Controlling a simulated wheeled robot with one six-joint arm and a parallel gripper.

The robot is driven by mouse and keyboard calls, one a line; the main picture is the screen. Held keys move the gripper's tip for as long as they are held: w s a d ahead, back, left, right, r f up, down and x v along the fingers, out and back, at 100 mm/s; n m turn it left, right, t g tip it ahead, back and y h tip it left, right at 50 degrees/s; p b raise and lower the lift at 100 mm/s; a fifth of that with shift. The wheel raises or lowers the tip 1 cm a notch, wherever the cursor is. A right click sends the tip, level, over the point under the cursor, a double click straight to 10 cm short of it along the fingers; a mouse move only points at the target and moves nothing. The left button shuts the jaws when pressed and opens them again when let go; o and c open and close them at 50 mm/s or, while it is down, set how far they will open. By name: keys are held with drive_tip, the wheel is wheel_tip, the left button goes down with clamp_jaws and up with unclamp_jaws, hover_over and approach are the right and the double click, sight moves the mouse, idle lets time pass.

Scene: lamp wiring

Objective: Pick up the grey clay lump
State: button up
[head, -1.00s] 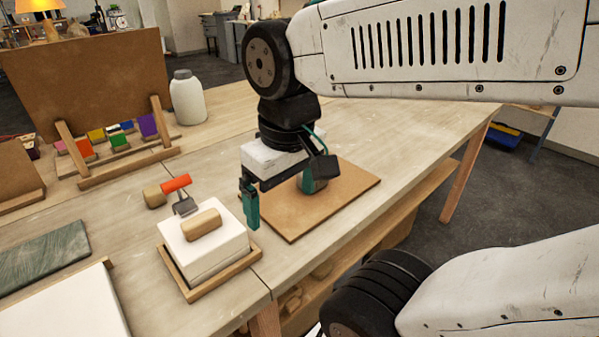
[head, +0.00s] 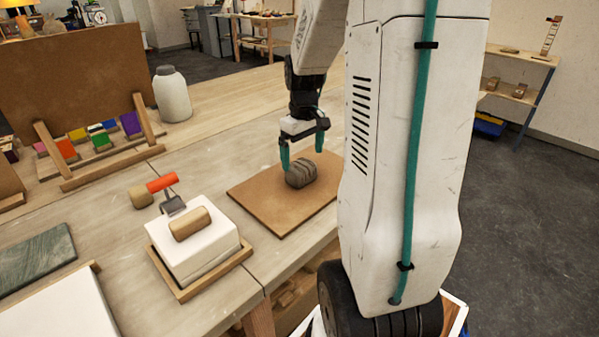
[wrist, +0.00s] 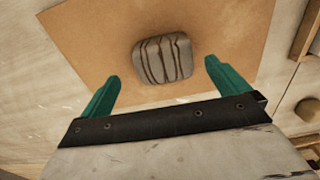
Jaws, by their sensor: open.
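The grey clay lump (head: 301,172) sits on a brown board on the workbench. It is rounded, with dark grooves across it. In the wrist view the lump (wrist: 163,58) lies ahead of the space between my two green fingers, a little left of its middle. My gripper (head: 303,157) is open and empty, pointing down close above and behind the lump in the head view. The gripper (wrist: 163,75) also shows open in the wrist view. Whether a finger touches the lump I cannot tell.
The brown board (head: 257,197) has bare room around the lump. A white block (head: 207,254) with a wooden handle piece sits in a wooden tray at left.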

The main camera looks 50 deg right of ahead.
sight(301, 164)
drive_tip(key=f, duration=0.6)
drive_tip(key=shift+w+a, duration=0.1)
drive_tip(key=shift+a, duration=0.15)
drive_tip(key=shift+r, duration=0.1)
drive_tip(key=c, duration=1.4)
